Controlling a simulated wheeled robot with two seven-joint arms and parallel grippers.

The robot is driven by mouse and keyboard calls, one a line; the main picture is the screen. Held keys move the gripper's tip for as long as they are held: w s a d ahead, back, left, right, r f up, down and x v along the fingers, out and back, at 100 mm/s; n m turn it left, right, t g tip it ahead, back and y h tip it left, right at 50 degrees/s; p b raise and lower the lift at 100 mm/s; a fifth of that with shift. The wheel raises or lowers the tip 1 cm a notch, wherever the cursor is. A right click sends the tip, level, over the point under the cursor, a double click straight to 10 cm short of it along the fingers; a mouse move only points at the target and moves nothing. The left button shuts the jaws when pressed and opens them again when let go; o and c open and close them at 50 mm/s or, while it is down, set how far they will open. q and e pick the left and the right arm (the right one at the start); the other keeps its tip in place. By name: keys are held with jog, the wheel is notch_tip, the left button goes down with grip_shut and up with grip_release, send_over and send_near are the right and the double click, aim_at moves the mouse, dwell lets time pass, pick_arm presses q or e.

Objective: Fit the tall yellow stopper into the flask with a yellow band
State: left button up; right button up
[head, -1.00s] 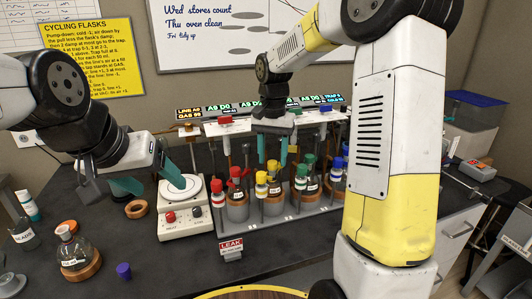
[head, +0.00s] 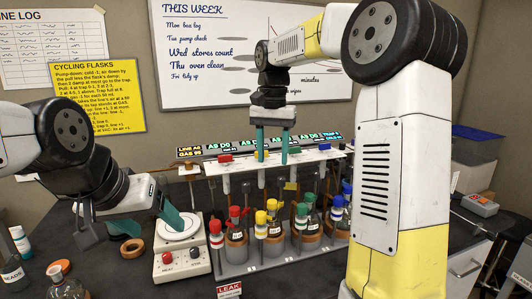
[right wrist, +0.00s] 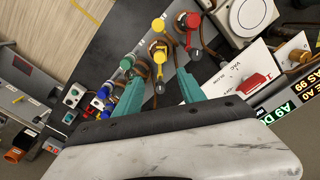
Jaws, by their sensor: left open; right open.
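In the head view, a yellow stopper (head: 271,204) stands at the middle flask (head: 275,246) in the rack. I cannot make out a band on that flask. The right wrist view also shows the yellow stopper (right wrist: 160,53) and the knob (right wrist: 158,25). My right gripper (head: 271,160) is open and empty, pointing down above the middle of the rack. Its fingers also frame the right wrist view (right wrist: 157,92). My left gripper (head: 149,221) is open and empty beside the hotplate.
Red (head: 235,211) and green (head: 309,197) stoppers stand close on either side; blue ones are further right. A white panel (head: 224,178) with coloured knobs is behind. The hotplate (head: 182,262) is left of the rack.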

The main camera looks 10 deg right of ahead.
jog(key=s+d+f+n+t+y, duration=0.1)
jog(key=s+f+n+t, duration=0.1)
jog(key=s, duration=0.9)
jog(key=s+d+f+n+t+y, duration=0.1)
jog(key=s+d+f+n+t, duration=0.1)
jog(key=s, duration=0.9)
jog(key=shift+s+n+t, duration=0.2)
jog(key=shift+n+t, duration=0.4)
jog(key=shift+t, duration=0.5)
